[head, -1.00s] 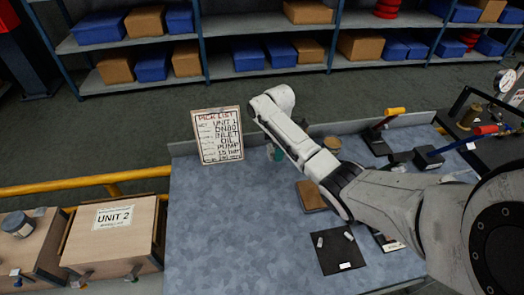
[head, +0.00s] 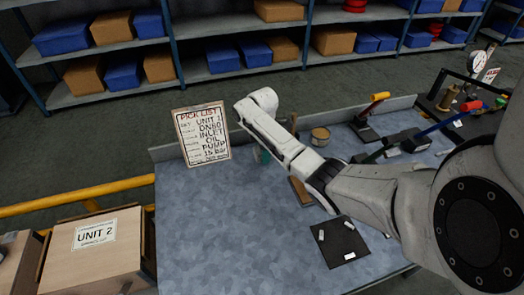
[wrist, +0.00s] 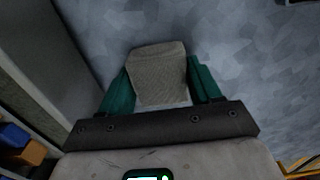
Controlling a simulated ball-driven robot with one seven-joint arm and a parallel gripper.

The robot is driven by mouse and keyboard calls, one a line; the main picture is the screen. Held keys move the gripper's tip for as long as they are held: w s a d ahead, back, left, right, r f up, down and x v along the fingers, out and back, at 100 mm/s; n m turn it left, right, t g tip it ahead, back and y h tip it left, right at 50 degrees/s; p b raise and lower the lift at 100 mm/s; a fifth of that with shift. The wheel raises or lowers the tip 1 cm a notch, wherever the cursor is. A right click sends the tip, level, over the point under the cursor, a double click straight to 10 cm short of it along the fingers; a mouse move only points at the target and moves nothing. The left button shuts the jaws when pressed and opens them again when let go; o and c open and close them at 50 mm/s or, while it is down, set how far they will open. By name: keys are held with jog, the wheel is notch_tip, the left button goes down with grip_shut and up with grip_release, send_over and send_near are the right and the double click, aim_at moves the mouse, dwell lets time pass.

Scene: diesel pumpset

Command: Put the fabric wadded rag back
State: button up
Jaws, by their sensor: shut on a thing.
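The rag (wrist: 157,80) is a beige-grey woven fabric wad in the wrist view. It sits between the teal fingers of my gripper (wrist: 159,72), which is shut on it. The blue-grey bench top (wrist: 240,40) shows beyond it; I cannot tell the height of the rag above it. In the head view my gripper (head: 261,155) is over the far part of the bench, just right of the pick list board. The rag is hidden by my arm there.
The pick list board (head: 202,136) stands at the bench's back edge. A round tin (head: 320,136), a brown block (head: 300,191), a dark mat (head: 341,243) with small white pieces and lever-handled tools (head: 375,106) lie rightward. The bench's left front (head: 210,240) is clear.

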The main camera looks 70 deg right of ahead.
jog(key=o, duration=1.1)
notch_tip(320, 180, up, 12)
jog(key=shift+r, duration=0.1)
